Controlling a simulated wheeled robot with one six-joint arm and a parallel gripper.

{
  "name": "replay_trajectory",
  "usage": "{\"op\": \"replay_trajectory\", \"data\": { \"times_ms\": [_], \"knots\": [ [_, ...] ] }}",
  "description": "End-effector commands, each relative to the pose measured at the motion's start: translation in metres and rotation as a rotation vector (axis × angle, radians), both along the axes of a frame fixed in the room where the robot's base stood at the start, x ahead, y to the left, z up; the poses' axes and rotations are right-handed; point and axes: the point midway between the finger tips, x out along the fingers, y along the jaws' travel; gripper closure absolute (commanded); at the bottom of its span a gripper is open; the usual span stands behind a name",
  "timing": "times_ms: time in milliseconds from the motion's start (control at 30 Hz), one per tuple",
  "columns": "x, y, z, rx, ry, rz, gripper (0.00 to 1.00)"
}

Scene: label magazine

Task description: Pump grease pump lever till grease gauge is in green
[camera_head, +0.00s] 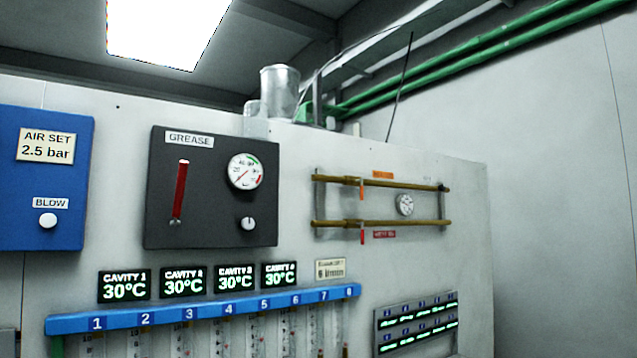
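The dark grease panel (210,225) hangs on the pale machine wall, left of the middle, under a GREASE label (190,139). At its left is a long red lever (181,190), close to upright, with a pale tip at the top and a small dark piece at its foot. The round white grease gauge (245,171) is at the panel's upper right. It has a green arc at its upper right and a red arc at its right. Its thin red needle seems to point to the lower left, outside the green. My gripper is not in view.
Left stands a blue air panel (70,175) with a white BLOW knob (48,220). A small white knob (248,223) sits below the gauge. Below are cavity displays (183,282) and a blue numbered manifold (210,310). Brass pipes (385,223) stick out at right.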

Motion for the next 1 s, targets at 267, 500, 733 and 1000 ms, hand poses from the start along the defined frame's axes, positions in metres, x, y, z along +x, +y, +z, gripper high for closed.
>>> {"op": "replay_trajectory", "data": {
  "times_ms": [267,500,733,1000],
  "knots": [
    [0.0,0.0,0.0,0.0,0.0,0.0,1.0],
    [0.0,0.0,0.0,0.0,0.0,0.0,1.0],
    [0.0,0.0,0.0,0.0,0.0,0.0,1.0],
    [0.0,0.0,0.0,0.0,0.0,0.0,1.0]
  ]
}}
